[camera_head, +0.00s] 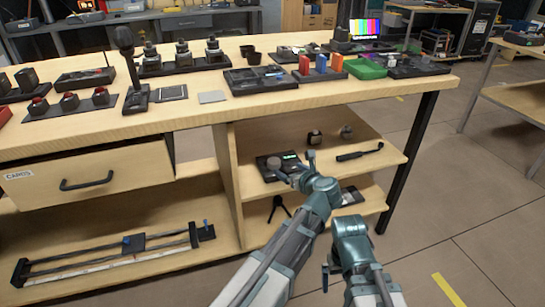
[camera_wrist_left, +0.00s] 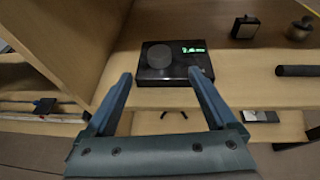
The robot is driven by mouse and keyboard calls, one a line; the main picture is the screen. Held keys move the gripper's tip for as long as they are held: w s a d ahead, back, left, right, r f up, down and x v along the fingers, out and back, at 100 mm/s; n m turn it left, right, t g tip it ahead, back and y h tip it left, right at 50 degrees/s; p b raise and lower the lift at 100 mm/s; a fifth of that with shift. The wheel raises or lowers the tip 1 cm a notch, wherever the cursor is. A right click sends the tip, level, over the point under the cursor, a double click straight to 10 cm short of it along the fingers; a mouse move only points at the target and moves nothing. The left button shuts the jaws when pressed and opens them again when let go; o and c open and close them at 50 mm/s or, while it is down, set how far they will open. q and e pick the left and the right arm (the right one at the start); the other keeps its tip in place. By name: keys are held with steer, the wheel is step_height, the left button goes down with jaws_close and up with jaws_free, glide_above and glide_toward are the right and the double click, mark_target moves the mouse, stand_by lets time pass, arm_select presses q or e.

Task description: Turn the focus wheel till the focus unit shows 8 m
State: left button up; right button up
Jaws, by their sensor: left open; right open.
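The focus unit (camera_head: 268,175) is a black box on the upper shelf under the bench. In the left wrist view the focus unit (camera_wrist_left: 146,74) faces me with its round dark focus wheel (camera_wrist_left: 160,57) on the left side. A lit green display (camera_wrist_left: 193,50) is on its right; its digits are too small to read surely. My left gripper (camera_head: 296,169) is open, and in the left wrist view its fingers (camera_wrist_left: 162,80) are apart in front of the focus unit, with nothing between them. My right gripper (camera_head: 326,277) hangs low, away from the shelf, and is open.
The shelf also holds a small dark block (camera_head: 314,138), a rounded object (camera_head: 346,132) and a black handle-like bar (camera_head: 360,152). A wooden side wall (camera_head: 226,170) stands left of the focus unit. A small tripod (camera_head: 278,208) is on the shelf below. The bench top overhangs.

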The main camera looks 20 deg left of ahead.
mark_target(274, 161)
arm_select(q)
steer(key=b+x, duration=0.2)
steer(key=x, duration=0.4)
steer(key=b+x, duration=0.3)
steer(key=x, duration=0.3)
steer(key=shift+w+a+f, duration=0.1)
steer(key=shift+a+f, duration=0.05)
steer(key=shift+f, duration=0.2)
steer(key=shift+w+a+f, duration=0.15)
steer(key=shift+w+a, duration=0.3)
